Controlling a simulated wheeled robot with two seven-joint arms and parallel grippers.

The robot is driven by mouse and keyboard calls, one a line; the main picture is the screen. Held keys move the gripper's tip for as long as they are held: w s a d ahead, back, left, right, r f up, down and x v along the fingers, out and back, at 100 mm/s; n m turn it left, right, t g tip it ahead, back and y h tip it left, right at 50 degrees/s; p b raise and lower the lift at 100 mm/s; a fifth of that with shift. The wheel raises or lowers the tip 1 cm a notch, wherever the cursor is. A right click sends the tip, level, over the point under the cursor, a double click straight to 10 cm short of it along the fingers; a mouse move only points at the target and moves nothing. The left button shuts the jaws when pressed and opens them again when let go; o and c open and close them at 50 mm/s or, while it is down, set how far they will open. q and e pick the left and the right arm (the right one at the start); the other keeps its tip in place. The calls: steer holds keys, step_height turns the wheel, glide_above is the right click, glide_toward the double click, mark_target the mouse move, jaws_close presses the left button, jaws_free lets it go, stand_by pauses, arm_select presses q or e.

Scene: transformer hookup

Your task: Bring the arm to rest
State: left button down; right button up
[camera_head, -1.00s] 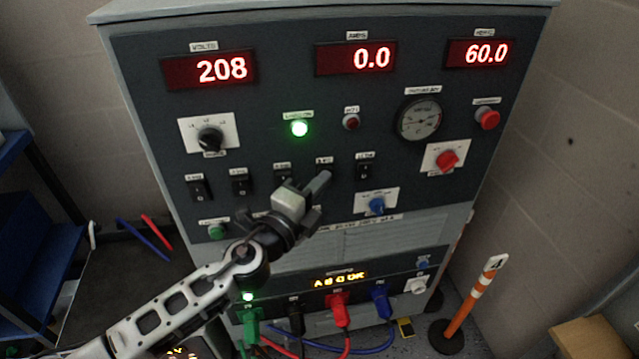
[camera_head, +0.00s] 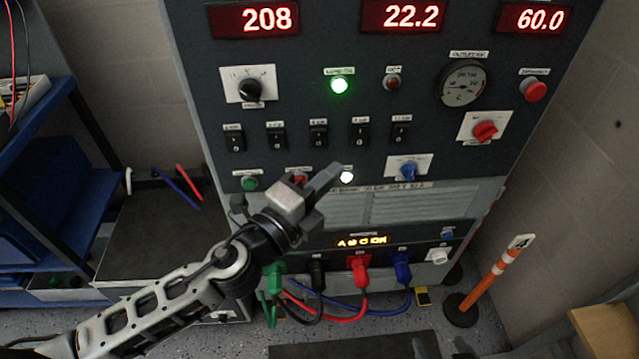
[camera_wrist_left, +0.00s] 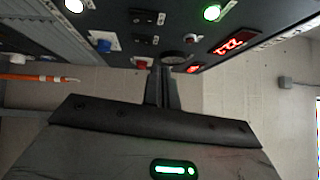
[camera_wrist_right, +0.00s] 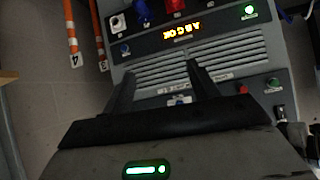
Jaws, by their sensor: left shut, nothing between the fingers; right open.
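My left arm (camera_head: 165,305) reaches in from the lower left in the head view. Its gripper (camera_head: 328,180) is shut and empty in front of the grey cabinet (camera_head: 325,50), just below the row of black switches. In the left wrist view its two fingers (camera_wrist_left: 161,85) lie together with nothing between them. My right gripper (camera_wrist_right: 163,88) is open and empty in the right wrist view, its fingers spread before the cabinet's louvred panel.
Red displays read 208, 22.2 and 60.0. A green lamp (camera_head: 339,85) and a white lamp (camera_head: 346,177) glow. Green, black, red and blue plugs (camera_head: 358,268) sit along the bottom. An orange-white post (camera_head: 492,275) stands right; a blue shelf (camera_head: 40,165) stands left.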

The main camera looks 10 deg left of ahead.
arm_select(q)
steer(key=shift+v, duration=0.9)
steer(key=shift+r, duration=0.15)
steer(key=s+a+f+n+g+y, duration=0.2)
steer(key=s+f+n, duration=0.4)
steer(key=f+n, duration=0.4)
steer(key=s+a+f+n+g+y, duration=0.2)
steer(key=s+f+n, duration=0.4)
steer(key=f+n, duration=0.4)
steer(key=n+g+y, duration=0.1)
steer(key=g, duration=0.1)
steer(key=shift+s+a+f+n+g, duration=0.3)
steer(key=shift+s+a, duration=0.05)
steer(key=shift+s, duration=0.05)
